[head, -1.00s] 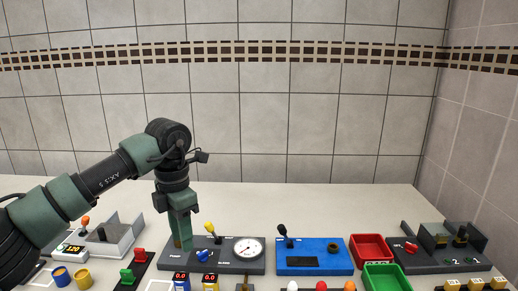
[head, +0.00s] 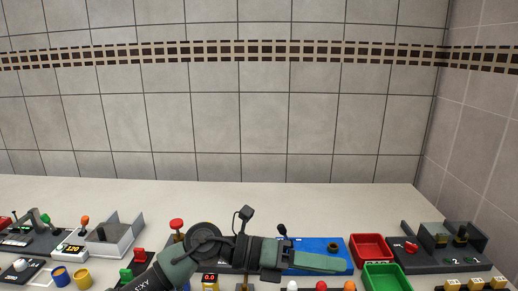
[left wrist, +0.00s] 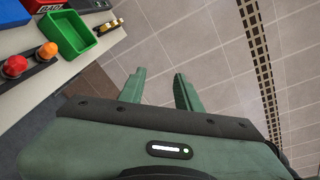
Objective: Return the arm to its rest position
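My left arm comes in from the bottom left of the head view and lies low over the consoles. Its left gripper (head: 345,264) points right, level, in front of the blue console (head: 325,246). The left wrist view also shows the left gripper (left wrist: 160,80), with its two green fingers apart and nothing between them. The gauge console behind the arm is mostly hidden; a red mushroom knob (head: 177,225) stands up at its left end. My right gripper is in neither view.
A red tray (head: 371,237) and a green tray (head: 403,283) lie right of the gripper. The green tray also shows in the left wrist view (left wrist: 82,47). Beyond is a dark console with switches (head: 445,266). The table's back strip (head: 300,195) is clear before the tiled wall.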

